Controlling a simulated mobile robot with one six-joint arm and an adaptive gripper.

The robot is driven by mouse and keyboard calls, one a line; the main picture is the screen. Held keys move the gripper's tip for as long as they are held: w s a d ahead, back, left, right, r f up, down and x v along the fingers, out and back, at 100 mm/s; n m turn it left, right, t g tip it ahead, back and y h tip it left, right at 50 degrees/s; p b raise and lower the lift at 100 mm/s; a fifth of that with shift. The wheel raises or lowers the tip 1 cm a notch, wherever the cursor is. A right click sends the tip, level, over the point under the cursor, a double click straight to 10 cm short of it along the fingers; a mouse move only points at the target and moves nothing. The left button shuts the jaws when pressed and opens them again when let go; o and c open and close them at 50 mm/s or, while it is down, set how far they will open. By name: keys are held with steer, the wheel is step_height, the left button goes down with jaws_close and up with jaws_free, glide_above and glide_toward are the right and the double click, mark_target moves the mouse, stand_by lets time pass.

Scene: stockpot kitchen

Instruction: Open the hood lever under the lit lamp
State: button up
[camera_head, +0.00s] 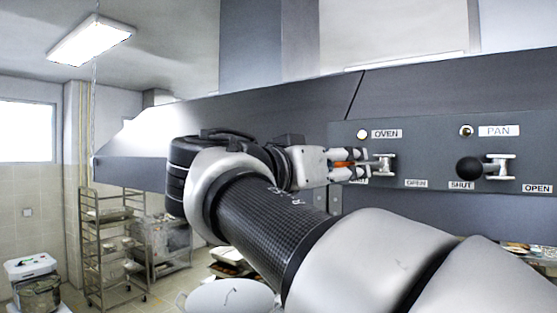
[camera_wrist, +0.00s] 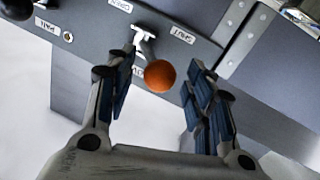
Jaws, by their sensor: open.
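The lamp (camera_head: 362,134) beside the OVEN label glows pale with a warm rim and looks lit. Below it is a lever with a metal bracket (camera_head: 384,163) and an orange knob (camera_head: 342,164), the knob pointing left over the SHUT side. The knob also shows in the wrist view (camera_wrist: 160,75), between my fingertips. My gripper (camera_head: 350,163) is open around the knob, one finger above and one below, with gaps on both sides in the wrist view (camera_wrist: 158,80). The lamp (camera_head: 466,131) by the PAN label looks dark. Its lever has a black knob (camera_head: 468,168), also to the left, above SHUT.
The grey control panel (camera_head: 430,150) is on the front of the hood (camera_head: 250,115). The OVEN lever's OPEN label (camera_head: 416,183) lies to the right of its bracket. A rack (camera_head: 105,245) stands far left, and a large pot (camera_head: 230,297) is below my arm.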

steer(key=shift+x, duration=1)
steer(key=shift+s, duration=0.1)
jaws_close()
